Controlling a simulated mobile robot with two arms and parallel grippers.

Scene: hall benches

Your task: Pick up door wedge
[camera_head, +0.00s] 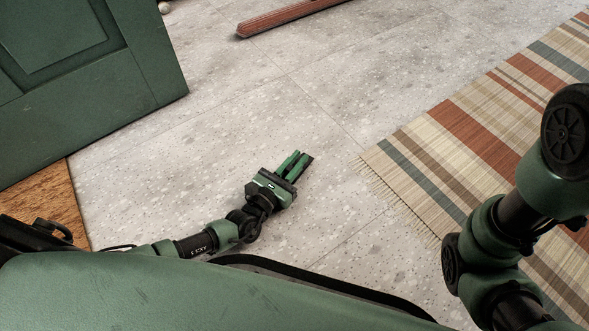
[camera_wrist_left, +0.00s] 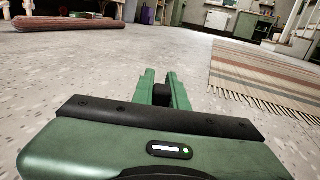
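A small dark block, which I take to be the door wedge (camera_wrist_left: 161,96), sits between the two green fingers of my left gripper (camera_wrist_left: 163,88) in the left wrist view. It fills the narrow gap, and the fingers look shut on it. In the head view my left gripper (camera_head: 294,166) is low over the speckled grey floor near the middle, its fingers pointing up and right. The block is mostly hidden there by the fingers. I cannot tell whether it touches the floor. My right arm shows at the right of the head view, but its gripper is out of sight.
A striped fringed rug (camera_head: 461,150) lies to the right. A green panelled door (camera_head: 140,75) stands at the upper left, with a wooden floor strip (camera_head: 50,203) below it. A rolled reddish rug (camera_head: 288,15) lies at the top. The floor around my left gripper is clear.

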